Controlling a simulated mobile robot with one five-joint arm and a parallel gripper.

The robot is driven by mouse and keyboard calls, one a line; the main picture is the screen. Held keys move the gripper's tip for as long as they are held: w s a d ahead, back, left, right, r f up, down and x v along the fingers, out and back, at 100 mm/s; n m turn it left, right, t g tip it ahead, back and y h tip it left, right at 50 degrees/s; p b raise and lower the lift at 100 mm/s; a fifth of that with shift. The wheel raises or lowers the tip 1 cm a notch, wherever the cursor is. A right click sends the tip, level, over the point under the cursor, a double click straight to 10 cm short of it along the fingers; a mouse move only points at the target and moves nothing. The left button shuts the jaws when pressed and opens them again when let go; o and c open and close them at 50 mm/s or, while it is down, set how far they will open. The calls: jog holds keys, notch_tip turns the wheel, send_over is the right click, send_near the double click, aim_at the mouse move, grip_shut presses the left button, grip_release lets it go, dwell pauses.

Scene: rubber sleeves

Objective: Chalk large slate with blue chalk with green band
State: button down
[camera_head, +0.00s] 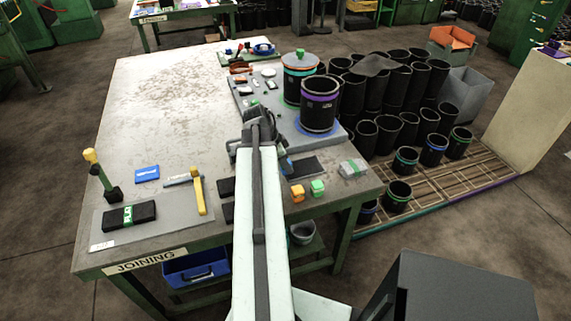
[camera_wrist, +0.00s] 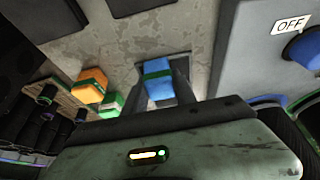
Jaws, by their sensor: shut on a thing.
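My gripper (camera_wrist: 160,92) is shut on a blue chalk block (camera_wrist: 158,80), which sits between its two fingers. In the wrist view a dark patch (camera_wrist: 183,60) behind the block looks like the slate's edge. I cannot tell whether the block touches it. The rest of the slate is hidden there by my gripper.
An orange block (camera_head: 297,194) and a green block (camera_head: 317,188) stand near the table's front edge. Two small dark plates (camera_head: 226,187) lie left of my arm. A raised grey plate (camera_head: 262,98) carries black sleeves (camera_head: 319,113) behind. The table's left middle is clear.

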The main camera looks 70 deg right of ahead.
jog(key=shift+f+b, duration=0.55)
jog(key=shift+f, duration=0.1)
jog(key=shift+s+d+r, duration=0.15)
jog(key=shift+s+d, duration=0.95)
jog(key=shift+s, duration=0.15)
jog(key=shift+s+d, duration=1.15)
jog(key=shift+s, duration=0.25)
jog(key=shift+s+d, duration=1.1)
jog(key=shift+s, duration=0.35)
jog(key=shift+s+d, duration=1.15)
jog(key=shift+s, duration=0.25)
jog(key=shift+w+d, duration=0.35)
jog(key=shift+d, duration=0.05)
jog(key=shift+w+a+f, duration=0.2)
jog(key=shift+w+a, duration=1)
jog(key=shift+w, duration=0.1)
jog(key=shift+w+a, duration=1.15)
jog(key=shift+w, duration=0.25)
jog(key=shift+w+a, duration=1.1)
jog(key=shift+w, duration=0.35)
jog(key=shift+w+a, duration=1.15)
jog(key=shift+w, duration=0.25)
jog(key=shift+w+d, duration=0.25)
jog(key=shift+d, duration=0.15)
jog(key=shift+s+d, duration=1.15)
jog(key=shift+s, duration=0.25)
jog(key=shift+s+d, duration=1.15)
jog(key=shift+s, duration=0.25)
jog(key=shift+s+d, duration=1.15)
jog(key=shift+s, duration=0.25)
